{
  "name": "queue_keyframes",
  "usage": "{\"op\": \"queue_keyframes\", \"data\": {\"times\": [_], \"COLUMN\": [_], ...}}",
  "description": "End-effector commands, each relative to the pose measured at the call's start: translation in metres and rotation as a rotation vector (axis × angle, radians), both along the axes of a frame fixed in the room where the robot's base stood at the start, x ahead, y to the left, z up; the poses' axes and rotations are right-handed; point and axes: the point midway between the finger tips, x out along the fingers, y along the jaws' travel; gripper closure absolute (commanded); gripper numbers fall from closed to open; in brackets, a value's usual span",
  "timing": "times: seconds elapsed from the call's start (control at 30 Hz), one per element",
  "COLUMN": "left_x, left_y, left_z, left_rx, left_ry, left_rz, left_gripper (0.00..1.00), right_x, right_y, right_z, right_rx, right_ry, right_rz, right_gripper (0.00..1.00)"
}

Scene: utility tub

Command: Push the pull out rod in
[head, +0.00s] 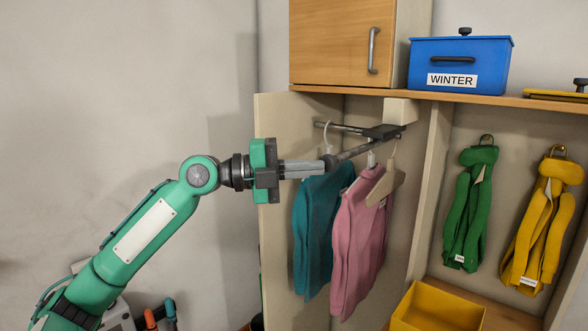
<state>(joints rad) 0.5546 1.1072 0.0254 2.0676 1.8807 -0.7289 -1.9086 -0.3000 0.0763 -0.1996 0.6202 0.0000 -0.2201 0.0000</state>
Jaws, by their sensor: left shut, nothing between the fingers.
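A teal garment (318,222), a pink garment (360,235) and an empty wooden hanger (386,186) hang below the rail. My left gripper (321,168) is shut, with nothing in it, and points right. My right gripper is not in view.
A tan side panel (275,240) stands behind my gripper. A blue bin labelled WINTER (480,62) and a closed wooden cabinet (335,40) sit on the shelf above. Green (470,215) and yellow (540,225) scarves hang at right, and a yellow box (425,318) is below.

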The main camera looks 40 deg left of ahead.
Motion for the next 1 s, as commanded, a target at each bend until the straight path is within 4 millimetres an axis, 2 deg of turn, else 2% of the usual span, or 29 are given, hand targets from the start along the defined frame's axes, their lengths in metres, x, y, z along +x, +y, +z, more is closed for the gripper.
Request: {"op": "queue_keyframes", "data": {"times": [0.23,0.6,0.8,1.0], "left_x": [0.04,0.107,0.129,0.137], "left_y": [-0.003,-0.009,-0.01,-0.01], "left_z": [0.002,0.0,-0.001,0.0], "left_rx": [-0.006,-0.004,-0.001,-0.001], "left_ry": [-0.001,-0.001,0.0,-0.001], "left_rz": [-0.002,-0.002,0.0,0.001], "left_gripper": [1.0,1.0,1.0,1.0], "right_x": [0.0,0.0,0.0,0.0], "right_y": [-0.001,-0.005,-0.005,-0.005], "right_z": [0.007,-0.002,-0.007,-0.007], "right_rx": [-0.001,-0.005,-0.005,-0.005], "right_ry": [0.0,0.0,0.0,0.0], "right_rz": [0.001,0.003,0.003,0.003], "right_gripper": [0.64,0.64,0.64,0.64]}}
